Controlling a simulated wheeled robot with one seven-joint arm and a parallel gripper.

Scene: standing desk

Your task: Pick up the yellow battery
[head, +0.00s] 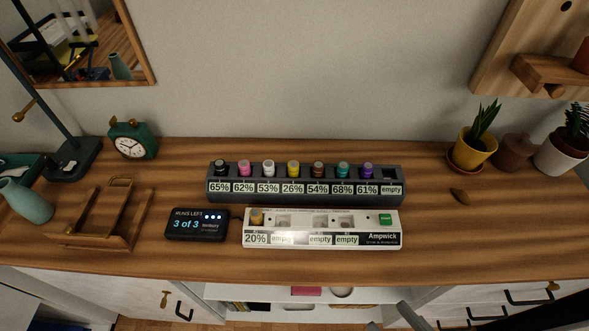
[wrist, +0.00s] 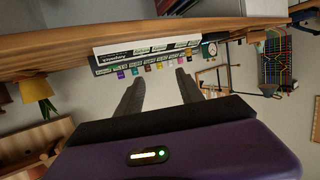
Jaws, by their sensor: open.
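The yellow battery (head: 293,169) stands in the dark grey rack (head: 300,198), mid-row, above a 26% label. Black, pink and white batteries stand to its left, and brown, teal and purple ones to its right. The rack's right-end slot is labelled empty. In the wrist view, which is upside down, the yellow battery (wrist: 159,66) shows small beyond my fingertips. My gripper (wrist: 160,78) is open, with nothing between its fingers, and apart from the rack. A tan-gold battery (head: 257,217) sits in the left slot of the white charger (head: 320,240), labelled 20%.
The charger lies in front of the rack, with a "3 of 3" display box (head: 196,224) to its left. A wooden stand (head: 100,236), green clock (head: 132,140) and lamp are further left. Potted plants (head: 470,149) stand at the right. The desk right of the charger is mostly clear.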

